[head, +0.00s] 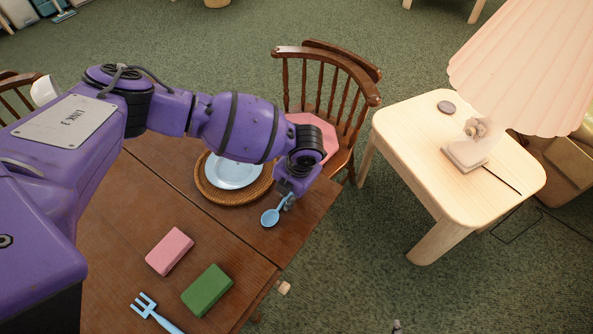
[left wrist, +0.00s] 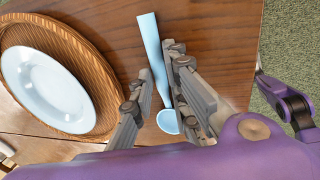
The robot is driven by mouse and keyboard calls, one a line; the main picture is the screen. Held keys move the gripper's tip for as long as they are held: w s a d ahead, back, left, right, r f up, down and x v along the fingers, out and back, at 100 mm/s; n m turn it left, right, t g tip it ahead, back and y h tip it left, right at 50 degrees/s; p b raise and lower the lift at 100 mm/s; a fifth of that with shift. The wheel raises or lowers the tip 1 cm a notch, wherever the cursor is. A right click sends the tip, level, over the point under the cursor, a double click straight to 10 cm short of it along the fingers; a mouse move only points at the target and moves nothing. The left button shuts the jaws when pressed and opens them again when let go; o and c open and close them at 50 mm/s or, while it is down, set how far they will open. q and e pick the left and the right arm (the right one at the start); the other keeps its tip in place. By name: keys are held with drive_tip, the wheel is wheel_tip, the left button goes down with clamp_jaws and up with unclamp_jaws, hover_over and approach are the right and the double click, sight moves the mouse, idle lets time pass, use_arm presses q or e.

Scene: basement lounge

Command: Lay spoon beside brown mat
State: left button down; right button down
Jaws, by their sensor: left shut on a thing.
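The light-blue spoon (head: 270,217) is in my left gripper (head: 287,202), near the table's right edge. In the left wrist view, the spoon's handle (left wrist: 150,40) runs between the two fingers of the gripper (left wrist: 157,78), with the bowl towards the palm. The brown woven mat (head: 207,191) lies on the table to the left of the spoon, apart from it, with a pale blue plate (head: 233,172) on it. The mat also shows in the left wrist view (left wrist: 97,75). I cannot tell whether the spoon touches the table. My right gripper is not seen.
On the wooden table (head: 120,225), a pink block (head: 169,251), a green block (head: 207,291) and a blue fork (head: 152,312) lie nearer. A chair (head: 325,85) stands behind the table. A pale side table (head: 415,130) with a lamp stands at the right.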

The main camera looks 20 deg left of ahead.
use_arm(q)
drive_tip(key=c, duration=1.7)
unclamp_jaws()
drive_tip(key=shift+f, duration=0.1)
drive_tip(key=r, duration=0.4)
drive_tip(key=d+r, duration=0.1)
drive_tip(key=r, duration=0.3)
drive_tip(key=d+r, duration=0.1)
drive_tip(key=r, duration=0.3)
drive_tip(key=shift+s+d+p, duration=0.1)
drive_tip(key=shift+s+p, duration=0.25)
